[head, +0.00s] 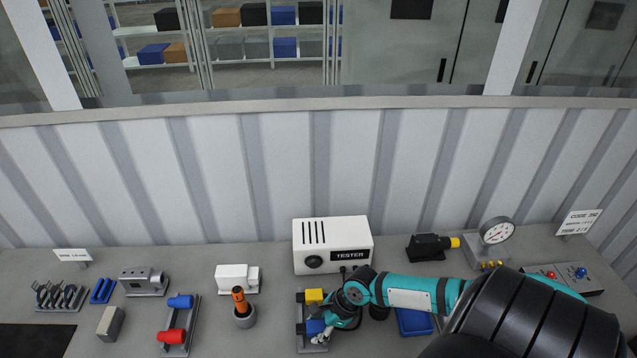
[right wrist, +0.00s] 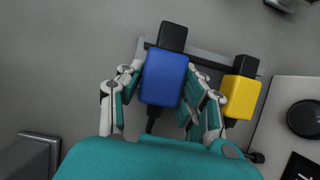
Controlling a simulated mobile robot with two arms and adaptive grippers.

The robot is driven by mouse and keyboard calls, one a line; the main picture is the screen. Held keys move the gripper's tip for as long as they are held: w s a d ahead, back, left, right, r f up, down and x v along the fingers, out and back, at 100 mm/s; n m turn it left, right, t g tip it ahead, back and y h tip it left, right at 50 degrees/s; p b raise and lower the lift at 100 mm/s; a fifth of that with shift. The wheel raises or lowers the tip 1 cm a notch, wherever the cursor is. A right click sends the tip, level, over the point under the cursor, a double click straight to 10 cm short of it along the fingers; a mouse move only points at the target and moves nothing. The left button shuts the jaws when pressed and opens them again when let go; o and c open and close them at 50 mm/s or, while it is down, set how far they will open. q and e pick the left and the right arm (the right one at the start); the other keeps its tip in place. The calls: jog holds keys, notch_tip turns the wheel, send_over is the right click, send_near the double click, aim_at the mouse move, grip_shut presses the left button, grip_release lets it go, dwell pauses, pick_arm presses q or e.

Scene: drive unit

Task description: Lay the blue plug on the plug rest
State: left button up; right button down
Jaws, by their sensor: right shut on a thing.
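The blue plug (right wrist: 164,78) is between the fingers of my right gripper (right wrist: 163,84), which is shut on it. It has a black end at the top and a dark cable below. In the head view the blue plug (head: 315,327) is partly covered by my right gripper (head: 321,334). It is over or on a grey holder (head: 300,316), beside a yellow plug (head: 314,296); I cannot tell whether it touches. The yellow plug also shows in the right wrist view (right wrist: 240,94). I cannot tell for sure which part is the plug rest. My left gripper is out of view.
The white tester (head: 332,245) stands behind the holder. A blue tray (head: 413,321) is to the right, partly behind my arm. A grey cup with an orange-handled tool (head: 244,316) and a grey rack with red and blue cylinders (head: 178,330) stand left.

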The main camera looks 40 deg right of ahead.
jog(key=shift+s+f, duration=0.15)
jog(key=shift+f, duration=0.1)
